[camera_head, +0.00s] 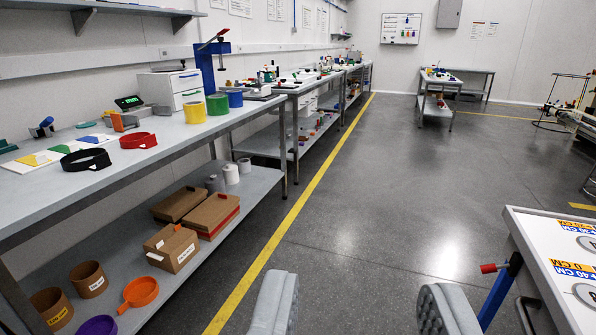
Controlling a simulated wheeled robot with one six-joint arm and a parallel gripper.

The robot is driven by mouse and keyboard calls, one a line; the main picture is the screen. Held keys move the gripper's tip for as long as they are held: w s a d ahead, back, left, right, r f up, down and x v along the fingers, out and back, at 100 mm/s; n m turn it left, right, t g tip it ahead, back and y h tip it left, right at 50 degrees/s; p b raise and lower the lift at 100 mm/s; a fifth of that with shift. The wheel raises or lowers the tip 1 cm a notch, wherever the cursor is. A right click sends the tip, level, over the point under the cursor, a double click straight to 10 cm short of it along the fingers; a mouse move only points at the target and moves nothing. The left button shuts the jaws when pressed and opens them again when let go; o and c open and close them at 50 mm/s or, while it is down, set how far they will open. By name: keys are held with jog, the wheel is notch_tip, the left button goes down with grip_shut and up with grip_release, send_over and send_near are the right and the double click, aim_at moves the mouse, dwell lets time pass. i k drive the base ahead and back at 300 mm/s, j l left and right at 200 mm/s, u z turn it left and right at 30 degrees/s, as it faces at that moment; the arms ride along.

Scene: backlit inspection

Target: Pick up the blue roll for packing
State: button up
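A small blue roll (236,98) stands on the long workbench (110,187) at the left, toward its far end. A green roll (217,105) stands in front of it to the left, and a yellow roll (195,113) stands left of that. My gripper (360,305) shows at the bottom of the picture, its two grey fingers wide apart with only floor between them. It is open and empty, well away from the bench and the rolls.
A black ring (86,160) and a red ring (138,141) lie on the bench. Cardboard boxes (172,247) sit on its lower shelf. A white-topped table (540,240) with a red-handled clamp (497,267) stands at the right. The grey floor (390,190) between is clear.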

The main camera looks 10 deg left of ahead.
aim_at(236, 96)
jog(key=i+j+u, duration=0.1)
jog(key=i, duration=0.6)
jog(key=i+j+u, duration=0.1)
jog(key=i, duration=0.65)
jog(key=i+j+u, duration=0.15)
jog(key=i, duration=0.6)
jog(key=i+l+u, duration=0.1)
jog(key=i, duration=0.6)
jog(key=i+l+u, duration=0.1)
jog(key=i, duration=0.65)
jog(key=i+l+u, duration=0.1)
jog(key=i, duration=0.6)
